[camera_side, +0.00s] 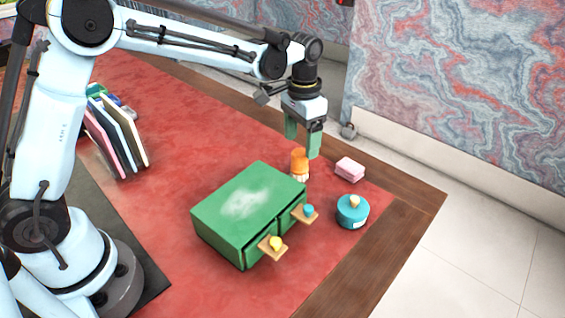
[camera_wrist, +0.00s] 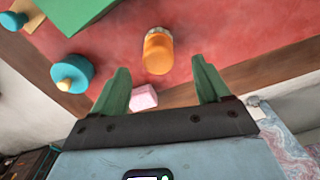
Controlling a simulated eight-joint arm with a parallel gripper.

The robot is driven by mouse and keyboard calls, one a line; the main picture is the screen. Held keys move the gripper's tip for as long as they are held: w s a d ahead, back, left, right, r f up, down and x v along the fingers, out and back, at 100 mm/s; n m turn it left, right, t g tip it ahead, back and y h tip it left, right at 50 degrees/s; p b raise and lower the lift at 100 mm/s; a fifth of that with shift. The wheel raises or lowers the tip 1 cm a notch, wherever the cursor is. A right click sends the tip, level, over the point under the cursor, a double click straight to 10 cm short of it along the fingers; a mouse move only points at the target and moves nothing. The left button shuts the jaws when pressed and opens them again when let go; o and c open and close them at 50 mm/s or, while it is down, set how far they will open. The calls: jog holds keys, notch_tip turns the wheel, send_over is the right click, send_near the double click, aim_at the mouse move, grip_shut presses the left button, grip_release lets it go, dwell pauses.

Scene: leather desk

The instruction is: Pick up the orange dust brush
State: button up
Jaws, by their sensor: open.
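The orange dust brush (camera_side: 299,161) stands on the red desk surface behind the green drawer box, with pale bristles at its lower end. It also shows in the wrist view (camera_wrist: 157,52), beyond the fingertips and roughly centred between them. My gripper (camera_side: 302,146) is open and empty, its green fingers pointing down just above and around the brush's position in the side view. In the wrist view my gripper (camera_wrist: 160,75) has both fingers spread wide, with no contact on the brush visible.
A green drawer box (camera_side: 235,205) with two small knobbed drawers pulled out stands close in front of the brush. A pink block (camera_side: 349,169) and a round teal container (camera_side: 352,212) sit to the right. Upright books (camera_side: 115,135) stand at the left. The desk has a wooden edge (camera_side: 400,235).

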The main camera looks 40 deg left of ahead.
aim_at(300, 152)
jog(key=shift+s+f, duration=0.2)
jog(key=shift+f, duration=2.9)
jog(key=c, duration=1.2)
jog(key=shift+c, duration=0.2)
jog(key=shift+r, duration=0.15)
jog(key=r, duration=0.4)
jog(key=shift+s+d+r, duration=0.15)
jog(key=shift+d+r, duration=0.05)
jog(key=shift+d, duration=0.05)
jog(key=s+d+r, duration=0.6)
jog(key=s+d, duration=0.1)
jog(key=d, duration=0.1)
jog(key=shift+d+r, duration=0.2)
jog(key=shift+d, duration=0.2)
